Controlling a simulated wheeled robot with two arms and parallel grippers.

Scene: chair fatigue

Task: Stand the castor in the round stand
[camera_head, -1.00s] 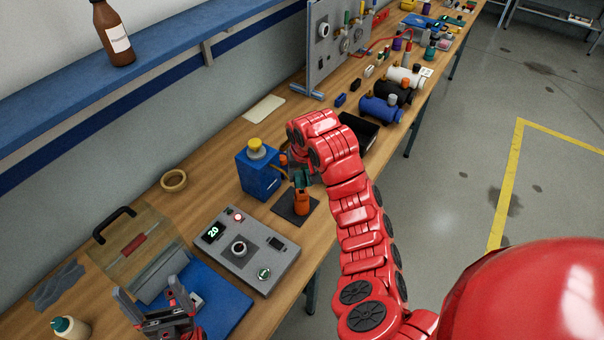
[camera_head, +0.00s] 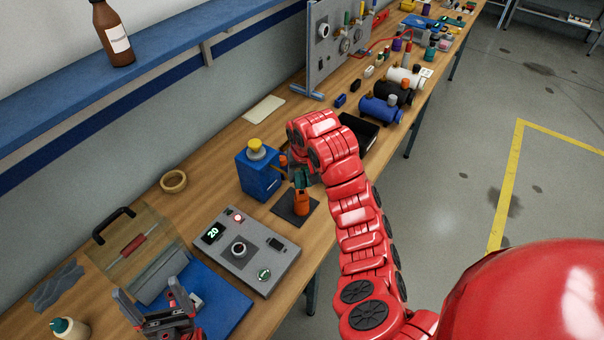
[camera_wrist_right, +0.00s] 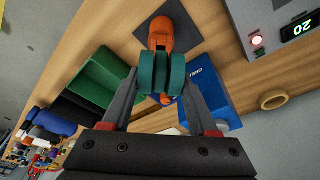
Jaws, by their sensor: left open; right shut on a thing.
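The castor, with green twin wheels (camera_wrist_right: 162,72), is between the fingers of my right gripper (camera_wrist_right: 160,82), which is shut on it. In the head view, the green wheels (camera_head: 302,178) sit directly above an orange part (camera_head: 302,203) over a dark square plate (camera_head: 285,208). I cannot tell whether the orange part touches the plate. The round stand is a tan ring (camera_head: 174,181) lying empty on the bench, left of the blue box; it also shows in the right wrist view (camera_wrist_right: 274,101). My left gripper (camera_head: 150,305) is open and empty over the near bench end.
A blue box with a yellow knob (camera_head: 260,178) stands between plate and ring. A grey control panel (camera_head: 240,250), a clear-lidded case (camera_head: 135,245) and a blue mat (camera_head: 225,305) are nearer. Bench around the ring is clear.

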